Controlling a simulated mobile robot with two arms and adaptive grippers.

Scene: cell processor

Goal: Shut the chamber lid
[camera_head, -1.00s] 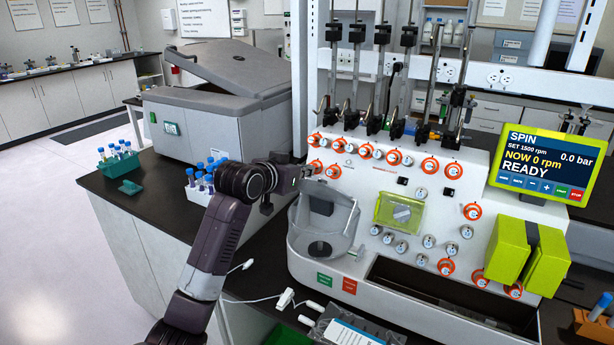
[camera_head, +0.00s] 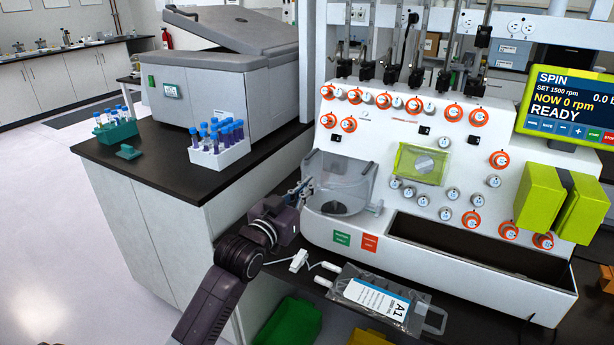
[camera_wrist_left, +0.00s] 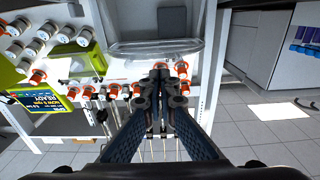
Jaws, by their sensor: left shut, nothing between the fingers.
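The spin chamber (camera_head: 322,228) is at the left front of the white cell processor (camera_head: 440,215). Its clear lid (camera_head: 345,170) appears raised, standing up behind the dark round well (camera_head: 342,208). The lid's clear edge also shows in the wrist view (camera_wrist_left: 155,48). My left gripper (camera_head: 307,187) is at the left side of the lid, its fingers shut and empty. The fingertips also show in the wrist view (camera_wrist_left: 162,75), close by the lid's edge. I cannot tell whether they touch it. My right gripper is out of view.
Orange-ringed knobs (camera_head: 348,124) and metal clamps (camera_head: 418,78) rise behind the chamber. A labelled bag (camera_head: 378,298) lies in front. A tube rack (camera_head: 220,155) and a grey centrifuge (camera_head: 215,85) stand to the left. The screen (camera_head: 572,95) reads READY, 0 rpm.

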